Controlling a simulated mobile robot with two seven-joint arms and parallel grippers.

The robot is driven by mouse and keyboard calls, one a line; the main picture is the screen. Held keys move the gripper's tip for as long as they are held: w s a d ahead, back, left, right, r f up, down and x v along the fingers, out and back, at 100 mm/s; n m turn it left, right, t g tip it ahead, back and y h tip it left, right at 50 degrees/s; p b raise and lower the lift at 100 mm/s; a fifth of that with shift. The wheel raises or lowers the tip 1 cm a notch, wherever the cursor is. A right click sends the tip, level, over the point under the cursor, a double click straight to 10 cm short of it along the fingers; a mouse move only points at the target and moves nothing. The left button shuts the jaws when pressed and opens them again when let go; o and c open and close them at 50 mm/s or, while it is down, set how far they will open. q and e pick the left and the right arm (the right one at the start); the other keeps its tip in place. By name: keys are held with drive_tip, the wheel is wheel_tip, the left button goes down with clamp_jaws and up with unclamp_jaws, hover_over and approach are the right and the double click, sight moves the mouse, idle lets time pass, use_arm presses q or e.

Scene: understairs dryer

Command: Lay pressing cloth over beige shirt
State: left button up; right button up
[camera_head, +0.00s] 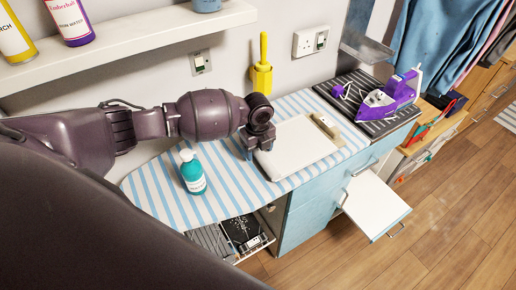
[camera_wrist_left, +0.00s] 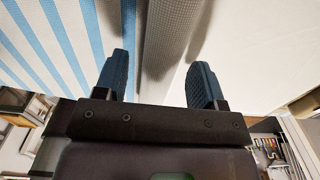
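A flat cream-white cloth (camera_head: 300,147) lies on the blue-and-white striped ironing surface (camera_head: 152,190). A beige strip (camera_head: 327,127) with a small dark spot shows at its right end; I cannot tell where shirt and pressing cloth divide. My left gripper (camera_head: 255,150) points down at the cloth's left edge. In the left wrist view its two blue fingertips (camera_wrist_left: 160,80) are apart, over a grey-beige textured band (camera_wrist_left: 168,35) beside a smooth cream surface (camera_wrist_left: 255,50). I see nothing pinched between them. My right gripper is not in view.
A teal bottle (camera_head: 192,172) stands on the striped surface, left of the gripper. A purple iron (camera_head: 392,95) rests on a dark ribbed stand at the right. An open drawer (camera_head: 372,205) juts out in front. A bottle shelf (camera_head: 130,45) hangs above.

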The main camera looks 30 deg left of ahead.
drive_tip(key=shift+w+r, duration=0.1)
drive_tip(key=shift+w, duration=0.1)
use_arm(q)
drive_tip(key=shift+r, duration=0.2)
wheel_tip(320, 180, up, 9)
drive_tip(key=shift+r, duration=0.1)
drive_tip(key=shift+r+p, duration=0.3)
drive_tip(key=shift+r, duration=0.3)
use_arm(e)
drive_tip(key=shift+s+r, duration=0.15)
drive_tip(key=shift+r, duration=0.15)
